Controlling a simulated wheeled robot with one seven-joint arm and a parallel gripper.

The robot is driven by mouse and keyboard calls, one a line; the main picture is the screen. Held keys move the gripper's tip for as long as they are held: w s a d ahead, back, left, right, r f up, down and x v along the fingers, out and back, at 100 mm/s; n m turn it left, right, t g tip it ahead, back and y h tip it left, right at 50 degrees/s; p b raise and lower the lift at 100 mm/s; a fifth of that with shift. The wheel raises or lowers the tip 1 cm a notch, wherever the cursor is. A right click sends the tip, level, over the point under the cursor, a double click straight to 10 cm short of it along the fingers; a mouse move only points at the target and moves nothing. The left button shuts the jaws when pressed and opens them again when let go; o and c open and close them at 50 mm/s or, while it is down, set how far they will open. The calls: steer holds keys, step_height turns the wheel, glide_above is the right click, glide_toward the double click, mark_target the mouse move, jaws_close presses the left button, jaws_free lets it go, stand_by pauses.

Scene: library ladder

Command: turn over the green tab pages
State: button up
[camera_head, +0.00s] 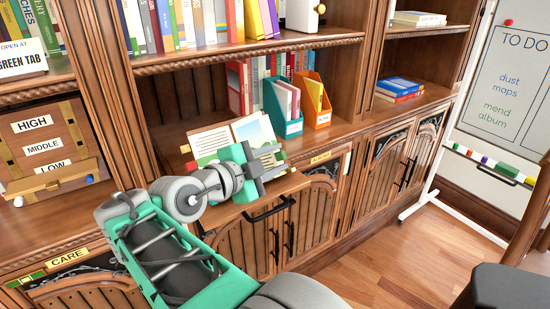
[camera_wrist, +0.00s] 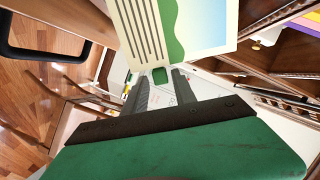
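In the wrist view, the lined page and the landscape page (camera_wrist: 205,25) fill the top. A small green tab (camera_wrist: 160,75) sticks down between my two fingertips (camera_wrist: 161,78). The fingers stand apart with a gap between them; I cannot tell whether either touches the tab.
A sign (camera_head: 20,60) reading "open at green tab" stands on the left shelf. Teal (camera_head: 283,105) and orange (camera_head: 315,100) file holders stand behind the book. Floor (camera_head: 400,262) at right is clear.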

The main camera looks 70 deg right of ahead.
mark_target(266, 157)
steer(key=shift+o, duration=0.8)
steer(key=shift+w+r+p, duration=0.1)
steer(key=shift+r+p, duration=0.05)
steer(key=shift+p, duration=0.25)
steer(key=p, duration=0.2)
steer(key=a+r+p, duration=0.1)
steer(key=p, duration=0.2)
steer(key=shift+w+a, duration=0.2)
steer(key=shift+w, duration=0.15)
steer(key=f+p+v, duration=0.1)
steer(key=p+v, duration=0.5)
steer(key=p, duration=0.8)
steer(key=shift+s+a, duration=0.2)
